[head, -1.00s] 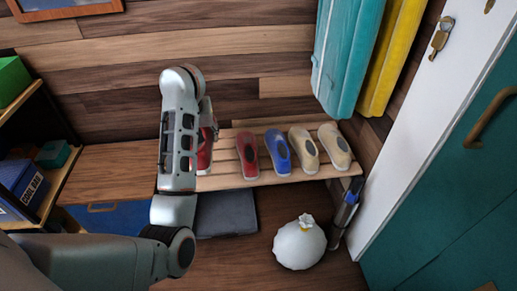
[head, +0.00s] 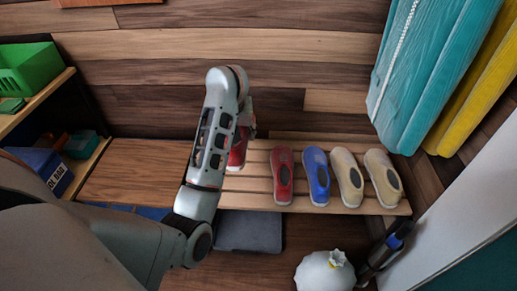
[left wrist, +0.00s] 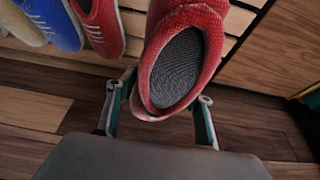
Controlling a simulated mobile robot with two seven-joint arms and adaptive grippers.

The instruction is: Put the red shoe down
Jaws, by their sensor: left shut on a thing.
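My left gripper (head: 247,122) is shut on a red shoe (head: 237,153), at the left end of the slatted wooden rack. The arm hides part of this shoe in the head view. In the left wrist view the held red shoe (left wrist: 187,55) has its dark grey opening towards the camera, with the gripper's fingers (left wrist: 163,100) on either side of its heel. I cannot tell whether its sole touches the slats. A second red shoe (head: 283,175) stands on the rack (head: 262,187) to the right, apart from the held one. My right gripper is not in view.
A blue shoe (head: 317,176) and two beige shoes (head: 347,178) stand further right on the rack. A plain wooden surface (head: 137,172) lies left of it. A dark flat case (head: 250,232) and a white round vase (head: 324,273) are below. Turquoise padding (head: 428,75) stands at the right.

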